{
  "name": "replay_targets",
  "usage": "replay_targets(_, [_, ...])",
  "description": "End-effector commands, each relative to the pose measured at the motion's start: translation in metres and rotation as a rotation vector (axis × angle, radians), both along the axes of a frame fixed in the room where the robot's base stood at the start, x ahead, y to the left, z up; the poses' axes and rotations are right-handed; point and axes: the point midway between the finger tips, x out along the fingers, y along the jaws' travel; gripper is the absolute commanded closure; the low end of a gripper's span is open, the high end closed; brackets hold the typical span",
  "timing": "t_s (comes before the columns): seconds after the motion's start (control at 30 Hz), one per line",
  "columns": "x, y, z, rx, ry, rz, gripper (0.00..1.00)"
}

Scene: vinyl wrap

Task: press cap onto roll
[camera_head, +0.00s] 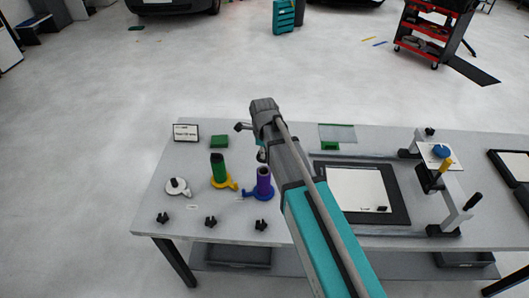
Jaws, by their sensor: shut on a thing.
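My gripper (260,153) is at the end of my teal and grey arm, just above the purple roll in the picture. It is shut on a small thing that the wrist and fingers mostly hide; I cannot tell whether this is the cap. The purple roll (264,184) stands upright on a blue holder (250,193). A dark green roll (218,168) stands upright on a yellow holder (222,183) to its left. A white holder (174,187) at the far left bears no roll. I cannot tell whether the gripper touches the purple roll.
Several small black knobs (210,221) lie along the table's front edge. A green block (219,141) and a small sign (186,132) stand at the back left. A black-framed white panel (398,191) and a clamp fixture (455,192) occupy the right of the grey table (330,228).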

Motion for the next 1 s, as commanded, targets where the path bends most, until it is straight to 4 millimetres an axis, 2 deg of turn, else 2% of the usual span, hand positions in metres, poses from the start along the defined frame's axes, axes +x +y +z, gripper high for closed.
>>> replay_targets(0.7, [0.0,-0.001,-0.047,0.0,0.0,-0.001,1.0])
replay_targets(1.0, [0.0,-0.001,-0.06,0.0,0.0,-0.002,1.0])
